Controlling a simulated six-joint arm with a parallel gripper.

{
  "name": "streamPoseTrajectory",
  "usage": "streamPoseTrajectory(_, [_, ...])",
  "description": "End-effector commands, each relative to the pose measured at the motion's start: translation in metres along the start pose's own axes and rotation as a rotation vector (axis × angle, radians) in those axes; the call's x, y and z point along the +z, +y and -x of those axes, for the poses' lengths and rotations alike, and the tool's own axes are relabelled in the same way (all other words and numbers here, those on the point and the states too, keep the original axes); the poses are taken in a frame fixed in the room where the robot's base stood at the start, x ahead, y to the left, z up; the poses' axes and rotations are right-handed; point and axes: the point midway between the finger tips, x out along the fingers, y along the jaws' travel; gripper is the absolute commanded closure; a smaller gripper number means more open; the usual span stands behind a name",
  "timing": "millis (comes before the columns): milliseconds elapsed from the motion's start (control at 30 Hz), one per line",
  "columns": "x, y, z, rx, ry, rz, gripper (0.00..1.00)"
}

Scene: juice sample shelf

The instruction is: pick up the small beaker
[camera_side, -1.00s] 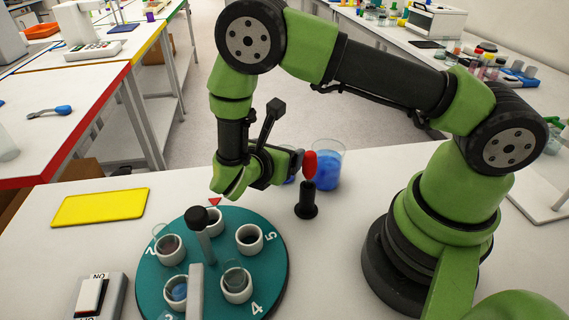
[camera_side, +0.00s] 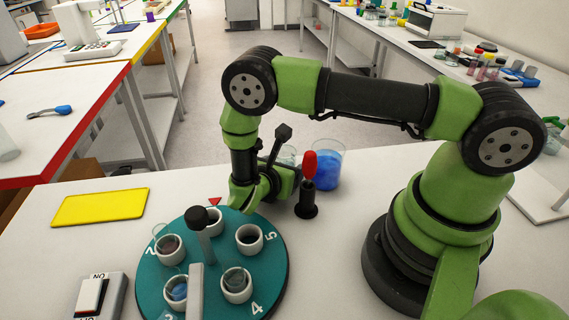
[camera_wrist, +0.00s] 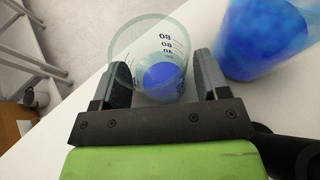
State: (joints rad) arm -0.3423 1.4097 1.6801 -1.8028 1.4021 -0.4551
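The small beaker (camera_wrist: 160,52) is clear glass with dark markings and blue liquid in its bottom. In the wrist view it is upright between the two fingers of my gripper (camera_wrist: 161,75), its rim spreading past the left fingertip. The fingers are apart on either side of it, and no firm grip shows. In the side view my gripper (camera_side: 262,192) is low over the white table. The small beaker's rim (camera_side: 287,153) shows behind it, and its lower part is hidden there.
A larger beaker of blue liquid (camera_side: 326,170) stands close to the right, also in the wrist view (camera_wrist: 262,38). A black stand with a red top (camera_side: 307,200) is in front of it. A teal carousel with cups (camera_side: 215,258) is at front left. A yellow pad (camera_side: 100,207) lies further left.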

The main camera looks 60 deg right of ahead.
Motion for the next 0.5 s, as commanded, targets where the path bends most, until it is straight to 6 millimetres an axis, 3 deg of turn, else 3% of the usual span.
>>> streamPoseTrajectory(33, [0.0001,0.0,0.0002,0.0,0.0,0.0,0.43])
streamPoseTrajectory(167, [0.0001,0.0,0.0002,0.0,0.0,0.0,0.73])
streamPoseTrajectory(500, [0.0029,0.0004,0.0015,0.001,0.0,-0.001,0.73])
